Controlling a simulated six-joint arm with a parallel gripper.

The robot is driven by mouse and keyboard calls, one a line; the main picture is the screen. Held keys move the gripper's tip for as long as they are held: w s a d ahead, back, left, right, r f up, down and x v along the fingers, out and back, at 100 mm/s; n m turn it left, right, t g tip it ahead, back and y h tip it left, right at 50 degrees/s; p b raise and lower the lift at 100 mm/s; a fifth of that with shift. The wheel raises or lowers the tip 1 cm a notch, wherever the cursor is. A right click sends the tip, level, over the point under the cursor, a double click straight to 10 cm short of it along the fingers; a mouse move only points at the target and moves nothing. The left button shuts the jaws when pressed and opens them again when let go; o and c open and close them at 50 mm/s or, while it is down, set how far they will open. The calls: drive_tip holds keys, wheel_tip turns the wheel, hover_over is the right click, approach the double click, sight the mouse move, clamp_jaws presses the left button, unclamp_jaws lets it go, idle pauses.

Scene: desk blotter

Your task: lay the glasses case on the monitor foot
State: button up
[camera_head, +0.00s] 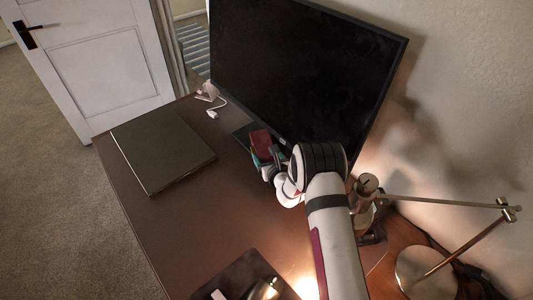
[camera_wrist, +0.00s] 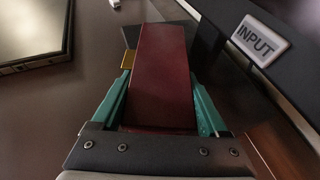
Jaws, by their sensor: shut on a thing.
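The glasses case (camera_head: 261,141) is a dark red block. It also shows in the wrist view (camera_wrist: 160,75), lengthwise between the teal fingers. My gripper (camera_wrist: 163,88) is shut on it; in the head view the gripper (camera_head: 264,157) is just in front of the monitor's lower edge. The monitor foot (camera_head: 241,131) is a dark flat plate, partly hidden by the case and my gripper. A dark piece of it shows beyond the case in the wrist view (camera_wrist: 131,34). I cannot tell whether the case touches the foot.
The large black monitor (camera_head: 305,75) rises close behind my gripper; an INPUT label (camera_wrist: 260,41) shows at the right. A dark closed laptop (camera_head: 162,148) lies left. A lamp (camera_head: 425,270) stands right. The desk's middle is clear.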

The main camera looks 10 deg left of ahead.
drive_tip(key=o, duration=1.3)
drive_tip(key=v, duration=0.7)
drive_tip(key=shift+s+d+r, duration=0.15)
drive_tip(key=shift+s, duration=0.1)
